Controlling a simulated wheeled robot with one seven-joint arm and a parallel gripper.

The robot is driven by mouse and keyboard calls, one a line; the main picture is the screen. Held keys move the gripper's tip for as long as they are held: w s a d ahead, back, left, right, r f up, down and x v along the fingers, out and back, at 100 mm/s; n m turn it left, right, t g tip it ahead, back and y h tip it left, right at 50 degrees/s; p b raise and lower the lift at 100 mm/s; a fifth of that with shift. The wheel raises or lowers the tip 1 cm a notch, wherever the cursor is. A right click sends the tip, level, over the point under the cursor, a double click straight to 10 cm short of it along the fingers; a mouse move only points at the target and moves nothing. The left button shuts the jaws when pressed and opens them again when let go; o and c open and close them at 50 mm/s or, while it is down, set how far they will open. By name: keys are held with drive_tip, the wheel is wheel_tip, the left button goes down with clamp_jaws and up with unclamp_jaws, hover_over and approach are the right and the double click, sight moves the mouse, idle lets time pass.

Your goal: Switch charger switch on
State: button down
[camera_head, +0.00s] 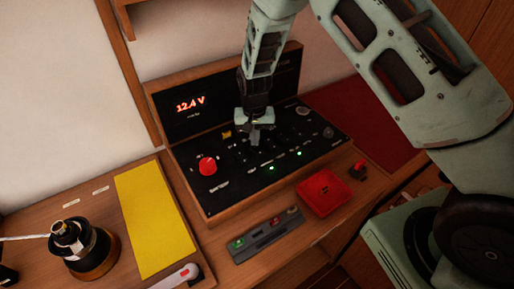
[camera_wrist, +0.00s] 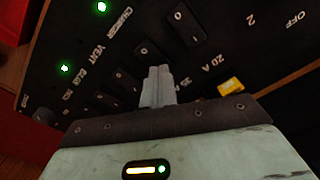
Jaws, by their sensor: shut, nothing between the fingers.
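The black switch panel (camera_head: 240,185) is set in a wooden case; its lower face also shows in the wrist view (camera_wrist: 60,30). In the wrist view a CHARGER label (camera_wrist: 122,22) stands beside a lit green lamp (camera_wrist: 101,7). Black rocker switches lie near the label, one rocker (camera_wrist: 145,50) just beyond my fingertips; I cannot tell surely which rocker belongs to the label or its position. My gripper (camera_head: 254,138) is shut and empty, fingers pointing down over the panel's middle. The closed fingertips (camera_wrist: 158,73) appear close to the rockers; contact is unclear, and they hide part of the panel.
A red knob (camera_head: 207,165) stands on the panel's left, below a 12.4 V display (camera_head: 190,103). A yellow piece (camera_wrist: 231,86) lies beside the fingers. A red tray (camera_head: 323,193) and grey device (camera_head: 266,235) are in front. A yellow sheet (camera_head: 152,220) and dark cylinder (camera_head: 84,245) are left.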

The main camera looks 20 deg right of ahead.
sight(255, 148)
wheel_tip(255, 148, up, 6)
drive_tip(key=p, duration=0.3)
drive_tip(key=shift+f, duration=0.1)
idle(0.8)
